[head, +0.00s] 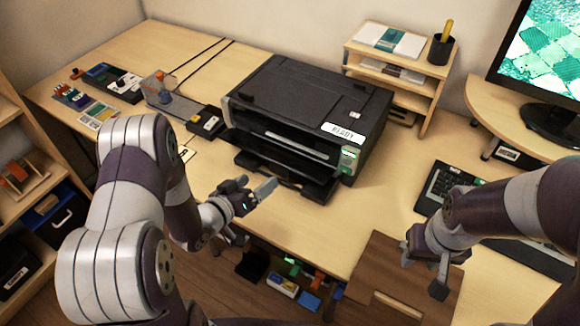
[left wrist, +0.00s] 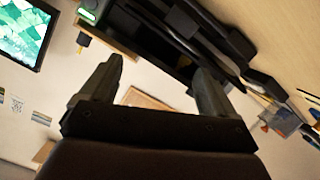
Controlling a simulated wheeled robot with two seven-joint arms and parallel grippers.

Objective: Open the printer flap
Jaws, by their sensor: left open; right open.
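The black printer (head: 305,95) stands on the desk at the centre of the head view, with a "READY" label and a green-lit panel on its front right. Its front has a dark recess with a pale grey bar (head: 297,145) across it. A black tray-like part (head: 285,178) juts out below; I cannot tell whether it is the flap. My left gripper (head: 258,190) is open and empty, just in front of this part, apparently not touching. The printer front (left wrist: 165,35) appears tilted beyond its spread fingers (left wrist: 160,78) in the left wrist view. My right gripper (head: 428,275) is open and empty, away from the printer.
Small electronics and a stand (head: 165,92) sit left of the printer. A paper shelf (head: 400,65) stands behind right, with a monitor (head: 545,60) and keyboard (head: 450,190) further right. A brown wooden box (head: 385,265) lies by my right gripper.

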